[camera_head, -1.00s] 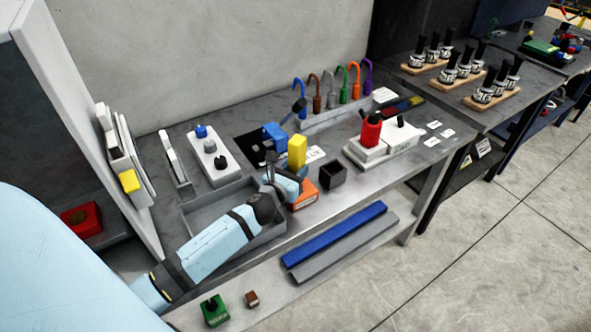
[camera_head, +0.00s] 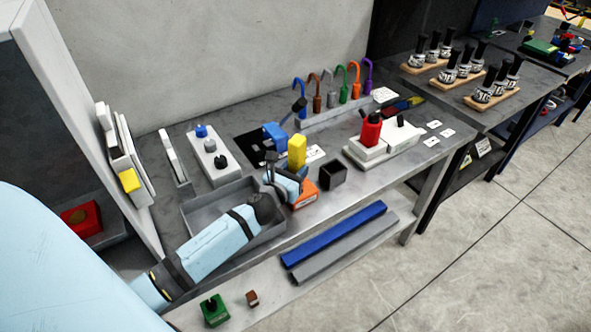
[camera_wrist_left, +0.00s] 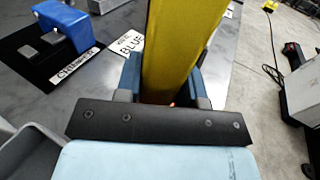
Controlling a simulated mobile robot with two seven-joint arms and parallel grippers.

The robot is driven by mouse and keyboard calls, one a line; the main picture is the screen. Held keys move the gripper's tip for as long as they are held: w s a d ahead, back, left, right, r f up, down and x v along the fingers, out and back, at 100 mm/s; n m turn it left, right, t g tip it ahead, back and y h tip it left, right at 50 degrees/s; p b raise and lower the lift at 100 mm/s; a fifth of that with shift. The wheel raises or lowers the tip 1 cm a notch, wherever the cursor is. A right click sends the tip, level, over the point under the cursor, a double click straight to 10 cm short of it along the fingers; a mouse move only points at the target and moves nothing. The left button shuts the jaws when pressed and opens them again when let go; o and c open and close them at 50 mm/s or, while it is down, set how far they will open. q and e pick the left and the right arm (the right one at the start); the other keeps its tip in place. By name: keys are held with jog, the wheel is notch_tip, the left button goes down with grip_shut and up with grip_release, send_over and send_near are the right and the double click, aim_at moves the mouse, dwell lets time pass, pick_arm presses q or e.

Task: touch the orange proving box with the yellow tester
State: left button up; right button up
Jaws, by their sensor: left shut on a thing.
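The yellow tester (camera_head: 297,152) stands upright in my left gripper (camera_head: 284,184), which is shut on it. In the left wrist view the tester (camera_wrist_left: 180,50) fills the middle between the two fingers (camera_wrist_left: 162,85). The orange proving box (camera_head: 306,196) sits on the bench at the front edge, just below and to the right of the gripper. The gripper partly hides it. A speck of orange shows under the tester in the wrist view. I cannot tell whether tester and box touch. My right gripper does not show.
A dark open cube (camera_head: 333,175) stands right of the box. A grey tray (camera_head: 190,217) lies under my left arm. A blue block (camera_head: 275,136) stands behind the tester. A white base with a red part (camera_head: 371,129) is further right. Several coloured hooks line the back.

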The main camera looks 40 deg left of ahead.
aim_at(293, 154)
pick_arm(q)
notch_tip(293, 154, up, 4)
jog(key=p, duration=0.4)
jog(key=shift+r, duration=0.1)
notch_tip(293, 154, up, 3)
jog(key=p, duration=0.3)
dwell(0.4)
